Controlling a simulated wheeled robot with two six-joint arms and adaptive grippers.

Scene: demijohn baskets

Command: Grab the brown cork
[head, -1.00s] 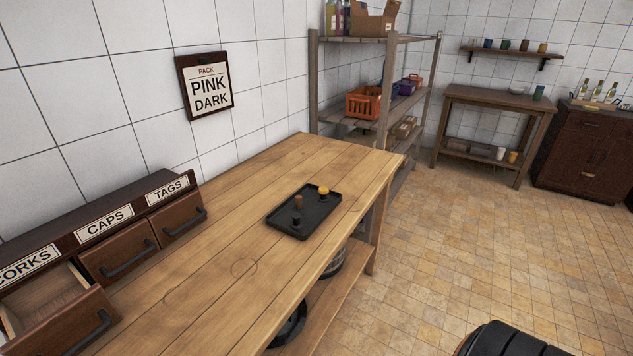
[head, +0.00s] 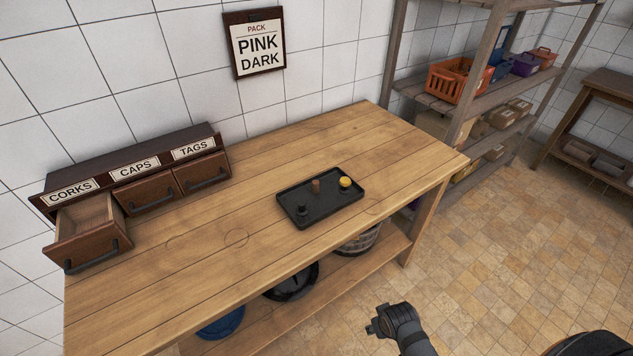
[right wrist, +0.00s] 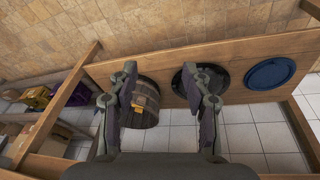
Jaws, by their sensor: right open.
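The brown cork (head: 315,186) stands upright on a black tray (head: 334,204) on the wooden workbench. On the same tray, a yellow piece (head: 345,182) is to its right and a small black piece (head: 303,210) to its left. My right gripper (head: 374,323) is in front of the bench, low over the floor side and apart from the tray. In the right wrist view its two fingers (right wrist: 160,85) are spread wide with nothing held between them. The cork does not show in that view. My left gripper is not in view.
The CORKS drawer (head: 92,243) is open at the bench's left; the CAPS and TAGS drawers are shut. A PINK DARK sign (head: 257,47) hangs on the wall. A wooden barrel (right wrist: 140,103) and round lids (right wrist: 270,75) sit on the lower shelf. The bench around the tray is clear.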

